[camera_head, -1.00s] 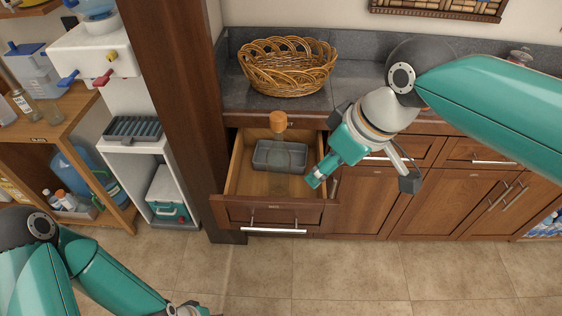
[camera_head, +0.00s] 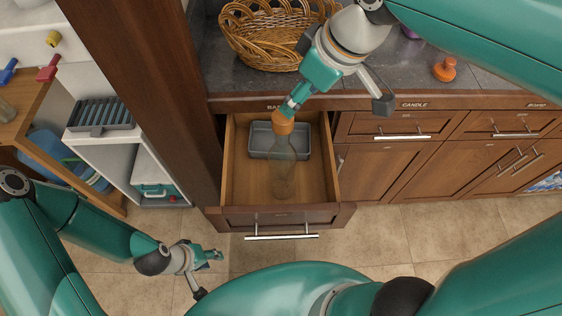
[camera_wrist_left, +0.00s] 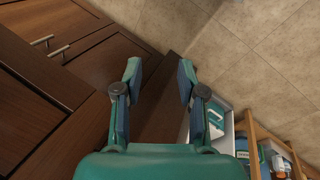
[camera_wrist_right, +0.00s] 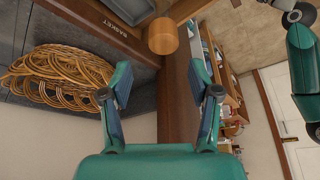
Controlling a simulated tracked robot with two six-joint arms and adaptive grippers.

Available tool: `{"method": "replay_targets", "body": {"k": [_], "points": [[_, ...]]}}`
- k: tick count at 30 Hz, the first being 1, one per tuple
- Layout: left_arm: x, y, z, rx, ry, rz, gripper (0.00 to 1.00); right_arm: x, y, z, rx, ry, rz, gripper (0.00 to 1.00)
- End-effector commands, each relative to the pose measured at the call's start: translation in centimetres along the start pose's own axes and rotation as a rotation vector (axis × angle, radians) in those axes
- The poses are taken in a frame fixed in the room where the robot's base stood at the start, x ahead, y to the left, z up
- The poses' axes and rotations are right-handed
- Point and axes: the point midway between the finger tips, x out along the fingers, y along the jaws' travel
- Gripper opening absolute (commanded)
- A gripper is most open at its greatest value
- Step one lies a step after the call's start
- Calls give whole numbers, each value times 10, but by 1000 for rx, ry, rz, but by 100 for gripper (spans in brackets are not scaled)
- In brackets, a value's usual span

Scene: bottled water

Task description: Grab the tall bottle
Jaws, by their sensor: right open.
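The tall clear bottle (camera_head: 283,172) with an orange cap (camera_head: 282,124) stands in the open drawer (camera_head: 235,170), in front of the grey tray (camera_head: 262,140). My right gripper (camera_head: 291,106) is close to the cap in the head view and overlaps it slightly; I cannot tell whether they touch. In the right wrist view, my right gripper (camera_wrist_right: 160,78) is open with nothing between its fingers, and the cap (camera_wrist_right: 163,36) lies beyond the fingertips. My left gripper (camera_head: 216,255) is low, left of the drawer front. In the left wrist view, its fingers (camera_wrist_left: 158,72) are apart and empty.
A wicker basket (camera_head: 262,45) stands on the grey counter above the drawer. An orange stopper-like object (camera_head: 445,69) is on the counter at the right. A wooden post (camera_head: 150,100) and a white shelf unit (camera_head: 120,160) are left of the drawer. Tiled floor (camera_head: 420,230) lies in front.

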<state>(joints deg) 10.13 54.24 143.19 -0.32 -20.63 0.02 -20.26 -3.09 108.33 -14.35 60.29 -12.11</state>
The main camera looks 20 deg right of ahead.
Motion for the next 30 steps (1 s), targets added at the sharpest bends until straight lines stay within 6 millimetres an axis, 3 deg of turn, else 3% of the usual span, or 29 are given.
{"method": "replay_targets", "body": {"k": [6,12,20,30], "points": [[0,0,0,0,0,0,40,48,2,5,12,-7,2,62],[0,0,0,0,0,0,40,82,3,5,14,-5,4,62],[-2,1,0,0,0,0,40,97,2,6,15,-4,4,62],[-8,3,0,0,0,0,40,140,-3,9,15,-4,4,62]]}}
